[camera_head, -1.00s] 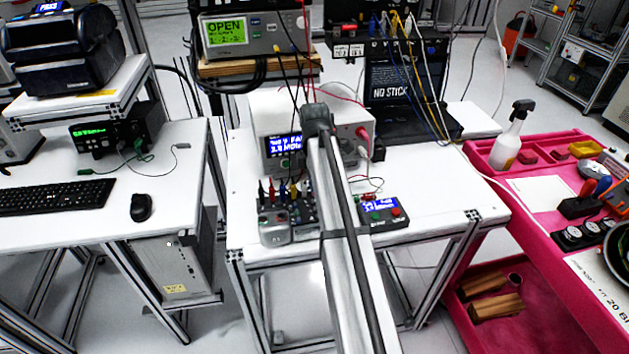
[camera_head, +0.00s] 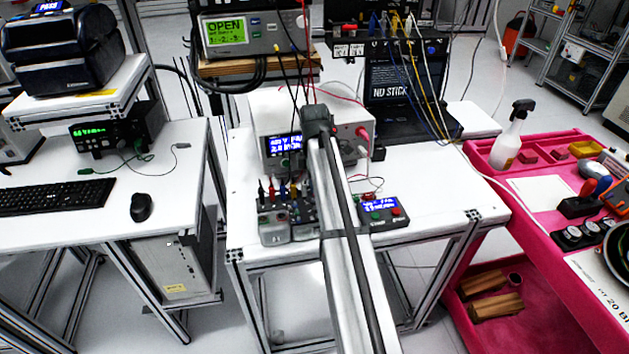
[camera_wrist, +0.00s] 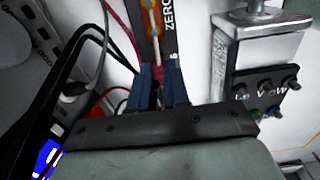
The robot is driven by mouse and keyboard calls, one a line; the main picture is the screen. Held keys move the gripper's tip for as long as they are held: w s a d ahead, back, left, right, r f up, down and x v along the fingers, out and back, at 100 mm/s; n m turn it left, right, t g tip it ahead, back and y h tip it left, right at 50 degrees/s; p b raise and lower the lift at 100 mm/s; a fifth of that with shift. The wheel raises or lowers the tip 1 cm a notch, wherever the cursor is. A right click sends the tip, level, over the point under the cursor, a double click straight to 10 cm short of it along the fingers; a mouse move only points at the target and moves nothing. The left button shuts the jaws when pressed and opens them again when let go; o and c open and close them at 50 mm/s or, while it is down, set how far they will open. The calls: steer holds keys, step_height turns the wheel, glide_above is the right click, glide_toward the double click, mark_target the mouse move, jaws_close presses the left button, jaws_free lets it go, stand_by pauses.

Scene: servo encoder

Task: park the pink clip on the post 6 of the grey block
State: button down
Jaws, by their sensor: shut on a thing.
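My gripper shows in the wrist view (camera_wrist: 160,78), with its two dark blue fingers close together around a small pinkish-red piece, the pink clip (camera_wrist: 158,72). Its jaws are mostly hidden between the fingers. In the head view my arm's end hangs in front of the white instrument, and the fingers and clip are hidden there. The grey block (camera_head: 275,232) stands on the middle table, left of and below my arm's end, with several coloured clips standing along it. Its post numbers are too small to read, and my arm may cover its right part.
The white instrument (camera_head: 262,110) with a blue display stands behind the block. A small dark meter box (camera_head: 384,211) sits right of my arm. Leads hang around my arm's end. In the wrist view a terminal panel (camera_wrist: 265,92) is close on the right. The table's front right is clear.

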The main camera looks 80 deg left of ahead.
steer(key=c, duration=1)
jaws_free()
steer(key=shift+r, duration=0.1)
steer(key=shift+r, duration=3.4)
